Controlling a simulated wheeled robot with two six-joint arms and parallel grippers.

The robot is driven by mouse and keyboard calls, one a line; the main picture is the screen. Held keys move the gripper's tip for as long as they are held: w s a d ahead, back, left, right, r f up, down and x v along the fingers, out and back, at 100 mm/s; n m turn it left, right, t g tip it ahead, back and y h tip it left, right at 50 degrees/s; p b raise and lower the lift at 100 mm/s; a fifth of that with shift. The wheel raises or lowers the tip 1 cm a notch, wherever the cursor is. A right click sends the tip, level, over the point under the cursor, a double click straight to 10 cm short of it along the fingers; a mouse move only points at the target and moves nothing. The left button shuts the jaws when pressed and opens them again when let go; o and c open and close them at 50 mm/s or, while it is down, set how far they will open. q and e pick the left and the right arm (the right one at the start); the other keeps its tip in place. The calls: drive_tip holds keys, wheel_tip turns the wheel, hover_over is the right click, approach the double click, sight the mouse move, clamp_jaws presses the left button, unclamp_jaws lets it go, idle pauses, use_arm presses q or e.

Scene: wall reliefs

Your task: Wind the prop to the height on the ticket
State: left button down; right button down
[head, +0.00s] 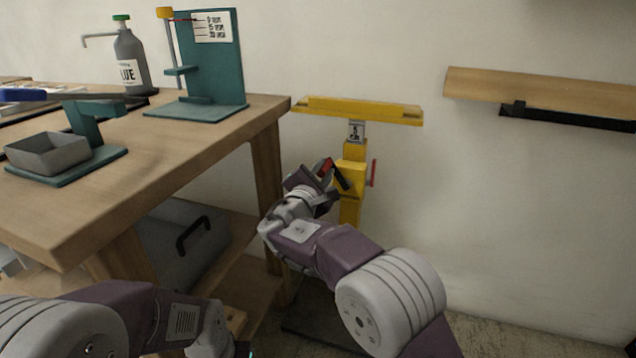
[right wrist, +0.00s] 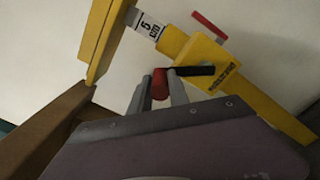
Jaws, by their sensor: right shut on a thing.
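The prop (head: 350,205) is a yellow stand by the wall with a flat yellow crossbar (head: 360,110) on top. A white label reading 5 cm (head: 356,131) shows on its stem; it also shows in the right wrist view (right wrist: 148,27). A crank with a black arm (right wrist: 195,70) and red knob (right wrist: 160,84) comes off the yellow housing (right wrist: 208,63). My right gripper (right wrist: 161,88) is shut on the red knob. A separate red lever (right wrist: 209,26) stands on the housing's far side. My left arm is at lower left, its fingertips out of view.
A wooden workbench (head: 190,145) stands left of the prop. It bears a teal stand with a marked card (head: 212,27), a glue bottle (head: 130,60) and a grey tray (head: 48,152). A wooden wall rail (head: 540,90) is at right. Bare wall lies between prop and rail.

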drive_tip(key=shift+s+d+r+b, duration=0.2)
drive_tip(key=shift+d+r+b, duration=0.15)
drive_tip(key=shift+d, duration=0.3)
drive_tip(key=c, duration=1.3)
unclamp_jaws()
drive_tip(key=shift+d, duration=0.1)
drive_tip(key=shift+o, duration=0.2)
